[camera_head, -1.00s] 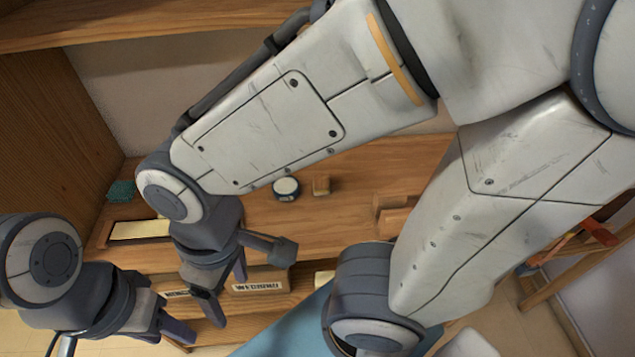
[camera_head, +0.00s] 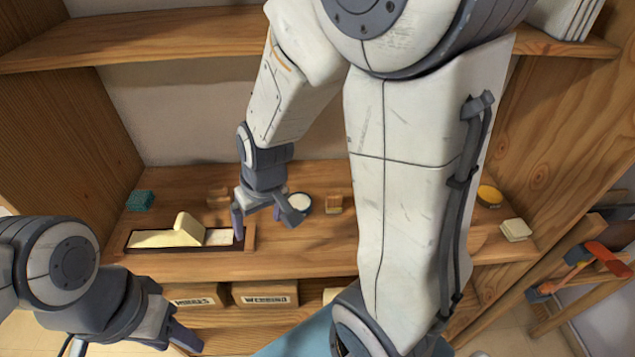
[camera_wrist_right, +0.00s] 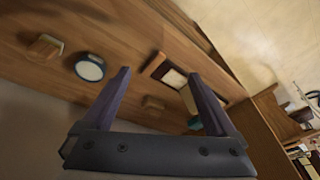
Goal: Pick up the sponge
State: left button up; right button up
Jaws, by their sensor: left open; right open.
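A teal, rough-looking block (camera_head: 140,200), which seems to be the sponge, lies at the far left of the wooden shelf. It shows partly in the right wrist view (camera_wrist_right: 195,122), beyond the fingers. My right gripper (camera_head: 265,213) is open and empty over the shelf, to the right of the teal block and apart from it, near the right end of a dark-framed tray. Its two fingers (camera_wrist_right: 160,76) stand spread in the right wrist view. My left gripper (camera_head: 180,343) is low at the left, in front of the shelf, open and empty.
The tray (camera_head: 180,249) holds a pale block (camera_head: 187,228). A round white-topped dark tin (camera_head: 299,202) and a small wooden block (camera_head: 333,203) sit right of my right gripper. A yellow disc (camera_head: 489,195) and a pale block (camera_head: 515,230) lie at the right. My arm hides the middle.

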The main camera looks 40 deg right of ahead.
jog(key=w+d+f+m+t+h, duration=0.1)
jog(key=w+d+m, duration=0.1)
jog(key=d, duration=0.4)
jog(key=w+d+f+m+h, duration=0.1)
jog(key=d+f+m, duration=0.1)
jog(key=d, duration=0.3)
jog(key=m+h+p, duration=0.1)
jog(key=m, duration=0.1)
send_near(335, 197)
notch_tip(335, 197, down, 2)
jog(key=shift+m, duration=0.3)
jog(key=x, duration=0.1)
jog(key=b+x, duration=0.1)
jog(key=x, duration=0.1)
jog(key=b+x, duration=0.1)
jog(key=x, duration=0.1)
jog(key=shift+w+d, duration=0.1)
jog(key=shift+w, duration=0.2)
jog(key=shift+w+d+f, duration=0.1)
jog(key=shift+w+f, duration=0.1)
jog(key=shift+f, duration=0.15)
jog(key=shift+p+x, duration=0.4)
jog(key=shift+x, duration=2.15)
jog(key=shift+d, duration=0.15)
jog(key=shift+c, duration=0.3)
grip_shut()
